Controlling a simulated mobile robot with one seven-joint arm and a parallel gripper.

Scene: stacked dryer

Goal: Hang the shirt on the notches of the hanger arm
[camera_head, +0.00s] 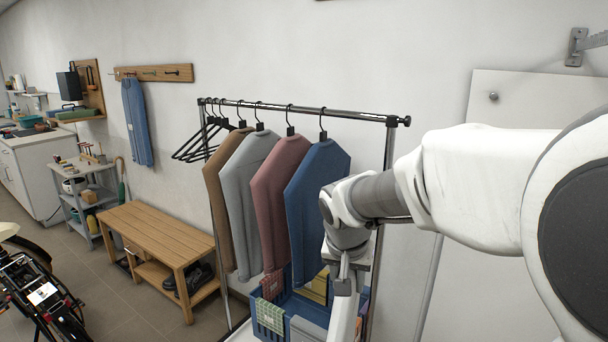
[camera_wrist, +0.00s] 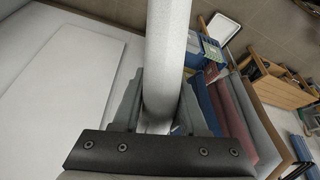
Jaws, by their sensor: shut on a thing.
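My gripper (camera_head: 344,286) is low, in front of the rack's right end. It is shut on a long, pale, sleeve-like thing (camera_head: 341,318) that hangs down out of frame. In the wrist view the pale thing (camera_wrist: 168,55) runs between the fingers (camera_wrist: 158,108); I cannot tell whether it is the shirt. Several empty black hangers (camera_head: 196,143) hang on the left part of the rail. A brown (camera_head: 214,190), a grey (camera_head: 238,195), a pink (camera_head: 275,200) and a blue shirt (camera_head: 312,190) hang to their right. Notches on the hanger arms are too small to see.
A blue crate (camera_head: 290,303) with cloths stands below the shirts. A wooden bench (camera_head: 165,235) is left of the rack, and a white panel (camera_head: 495,125) is on the right.

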